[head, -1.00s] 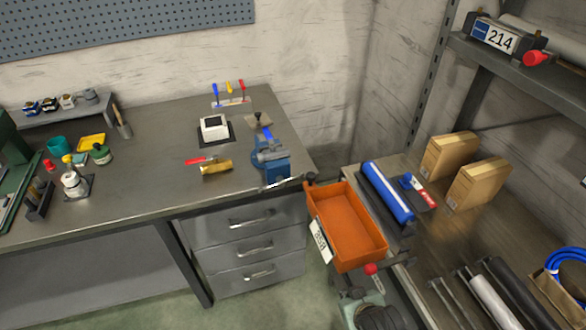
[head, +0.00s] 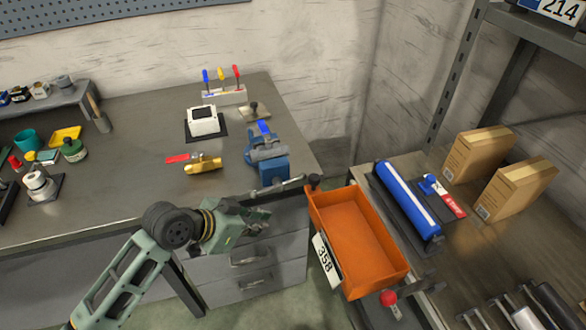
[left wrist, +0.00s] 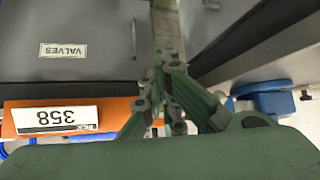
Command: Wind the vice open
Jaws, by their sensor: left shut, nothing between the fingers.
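The blue vice (head: 270,168) is mounted at the right front corner of the workbench in the head view. Its metal handle bar (head: 284,187) sticks out at the front edge. My left gripper (head: 266,216) is in front of the bench, below the handle bar and apart from it. Its fingers are shut and empty. They also show in the left wrist view (left wrist: 161,98), in front of a grey panel. Blue parts show at the right of that view; I cannot tell if they are the vice. My right gripper is not in view.
An orange bin (head: 315,222) labelled 358 stands close right of the vice handle. Drawers (head: 240,262) lie below the bench top. A brass piece with a red handle (head: 203,165) and a white box (head: 203,121) sit left of the vice. The bench front is clear.

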